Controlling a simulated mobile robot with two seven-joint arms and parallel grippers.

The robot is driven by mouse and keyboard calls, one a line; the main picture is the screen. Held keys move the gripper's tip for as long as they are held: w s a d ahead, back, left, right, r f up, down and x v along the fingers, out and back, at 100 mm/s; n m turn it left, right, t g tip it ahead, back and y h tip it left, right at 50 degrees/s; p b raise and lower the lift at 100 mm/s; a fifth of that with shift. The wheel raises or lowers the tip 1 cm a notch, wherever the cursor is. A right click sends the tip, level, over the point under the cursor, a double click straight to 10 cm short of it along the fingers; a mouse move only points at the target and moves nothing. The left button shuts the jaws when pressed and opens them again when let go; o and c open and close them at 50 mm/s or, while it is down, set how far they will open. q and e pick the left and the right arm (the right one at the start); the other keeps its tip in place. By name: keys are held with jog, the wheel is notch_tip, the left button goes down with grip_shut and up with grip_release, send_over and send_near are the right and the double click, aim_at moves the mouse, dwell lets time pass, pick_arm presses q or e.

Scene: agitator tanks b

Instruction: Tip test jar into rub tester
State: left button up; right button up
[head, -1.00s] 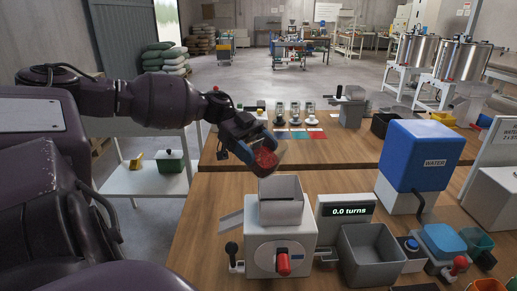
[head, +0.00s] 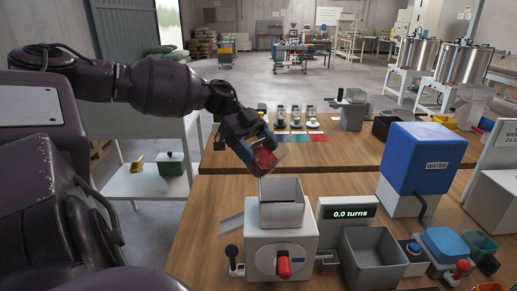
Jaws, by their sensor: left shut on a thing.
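My left gripper (head: 257,160) is shut on the test jar (head: 265,159), which shows reddish contents and is tilted. It holds the jar just above and behind the open square hopper (head: 282,207) of the rub tester (head: 281,249). The rub tester is a white box with a red-handled crank on its front and a grey chute at its left. Its display (head: 347,212) reads 0.0 turns. The fingers hide part of the jar. I cannot see inside the hopper fully. My right gripper is not in view.
A grey empty bin (head: 372,260) stands right of the tester. A blue water tank (head: 421,157) stands behind it at the right. Several small jars (head: 296,117) stand on the back table.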

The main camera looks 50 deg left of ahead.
pick_arm(q)
jog(key=shift+y+b, duration=0.3)
jog(key=shift+y, duration=0.1)
jog(key=shift+r, duration=0.1)
dwell(0.4)
jog(key=shift+y, duration=0.3)
jog(key=shift+r+y+b, duration=0.1)
jog(key=shift+y+b, duration=0.4)
jog(key=shift+b, duration=0.1)
